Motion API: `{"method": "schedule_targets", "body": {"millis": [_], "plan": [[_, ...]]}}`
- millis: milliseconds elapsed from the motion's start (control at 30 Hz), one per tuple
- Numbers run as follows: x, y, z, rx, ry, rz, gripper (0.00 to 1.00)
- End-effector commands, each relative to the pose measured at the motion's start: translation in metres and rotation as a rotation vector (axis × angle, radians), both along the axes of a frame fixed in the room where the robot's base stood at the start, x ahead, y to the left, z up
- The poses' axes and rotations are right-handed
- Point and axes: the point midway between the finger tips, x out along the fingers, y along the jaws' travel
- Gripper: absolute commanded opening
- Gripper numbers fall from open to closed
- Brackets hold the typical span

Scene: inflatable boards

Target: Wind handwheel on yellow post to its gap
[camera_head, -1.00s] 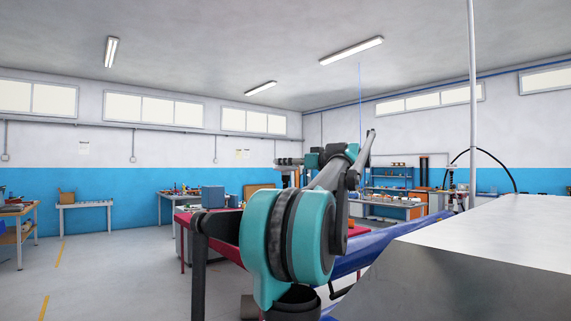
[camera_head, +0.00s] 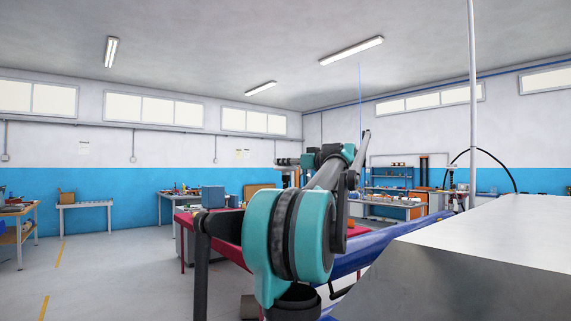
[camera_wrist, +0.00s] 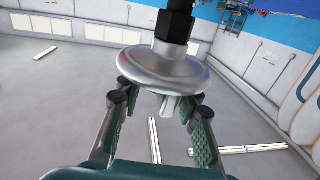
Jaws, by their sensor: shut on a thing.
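In the wrist view a shiny silver disc-shaped handwheel (camera_wrist: 165,70) sits on a black threaded-looking stem with a nut (camera_wrist: 174,25). A small silver stub (camera_wrist: 170,105) sticks out of its near face. In the head view my arm reaches away from the camera, and I cannot make out the gripper or handwheel there. I cannot make out a yellow post or the gap in either view.
A large pale metal block (camera_head: 490,235) fills the right foreground of the head view, beside a blue inflated tube (camera_head: 365,250). A red-topped table (camera_head: 188,220) stands behind my arm. Workbenches line the far walls.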

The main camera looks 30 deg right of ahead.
Motion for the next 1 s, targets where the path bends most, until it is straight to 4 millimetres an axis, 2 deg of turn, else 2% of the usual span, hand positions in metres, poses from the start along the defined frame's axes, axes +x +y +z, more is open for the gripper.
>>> {"method": "schedule_targets", "body": {"millis": [367, 1000], "plan": [[-0.0003, 0.0020, 0.0001, 0.000, 0.001, -0.117, 0.03], [0.0006, 0.0022, 0.0006, 0.001, 0.003, -0.662, 0.03]]}}
